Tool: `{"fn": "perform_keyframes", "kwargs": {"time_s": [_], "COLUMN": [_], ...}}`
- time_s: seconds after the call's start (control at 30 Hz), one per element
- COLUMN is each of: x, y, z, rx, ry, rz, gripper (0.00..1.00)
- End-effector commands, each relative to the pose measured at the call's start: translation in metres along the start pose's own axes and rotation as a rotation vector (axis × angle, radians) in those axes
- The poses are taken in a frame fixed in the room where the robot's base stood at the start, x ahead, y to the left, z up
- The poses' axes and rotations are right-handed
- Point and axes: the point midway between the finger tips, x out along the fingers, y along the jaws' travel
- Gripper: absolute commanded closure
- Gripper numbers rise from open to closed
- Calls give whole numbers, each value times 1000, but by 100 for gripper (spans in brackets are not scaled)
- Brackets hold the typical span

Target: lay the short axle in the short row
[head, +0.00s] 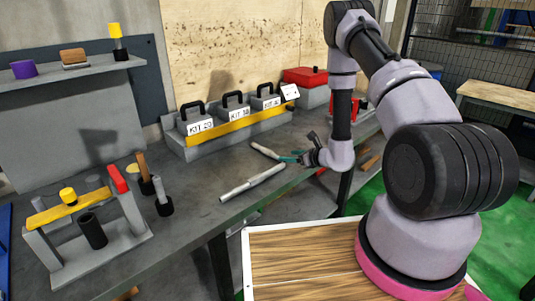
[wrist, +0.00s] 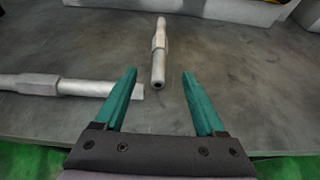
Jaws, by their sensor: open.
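Two pale metal axles with thicker middles lie on the grey bench. The one nearer my gripper, seemingly the short axle (head: 263,151), also shows in the wrist view (wrist: 159,45), pointing away from me. The other, longer-looking axle (head: 252,182) lies nearer the bench's front edge; part of it shows at the left of the wrist view (wrist: 40,86). My gripper (head: 286,158) is open with teal fingers, low over the bench. In the wrist view, the short axle's near end appears between the fingertips (wrist: 160,73), touching neither. I cannot make out which place is the short row.
A grey rack with a yellow front strip (head: 240,127) holds several kit boxes behind the axles. A red-topped box (head: 305,77) stands farther right. A grey stand with a yellow bar (head: 68,208) and upright pieces in black cups occupy the left. Bench between is clear.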

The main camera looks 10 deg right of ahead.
Motion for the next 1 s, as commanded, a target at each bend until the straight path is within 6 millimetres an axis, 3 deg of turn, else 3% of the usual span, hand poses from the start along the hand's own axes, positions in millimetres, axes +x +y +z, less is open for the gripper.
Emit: {"fn": "perform_keyframes", "kwargs": {"time_s": [0.1,0.37,0.63,0.93,0.97,1.0], "x": [20,43,81,88,88,88], "y": [1,2,2,1,1,1], "z": [1,0,0,-1,-1,0], "rx": [-3,-1,-2,0,0,0], "ry": [-2,-1,-2,-1,-1,-1], "rz": [3,4,4,3,3,3], "gripper": [28,28,28,28,32,47]}}
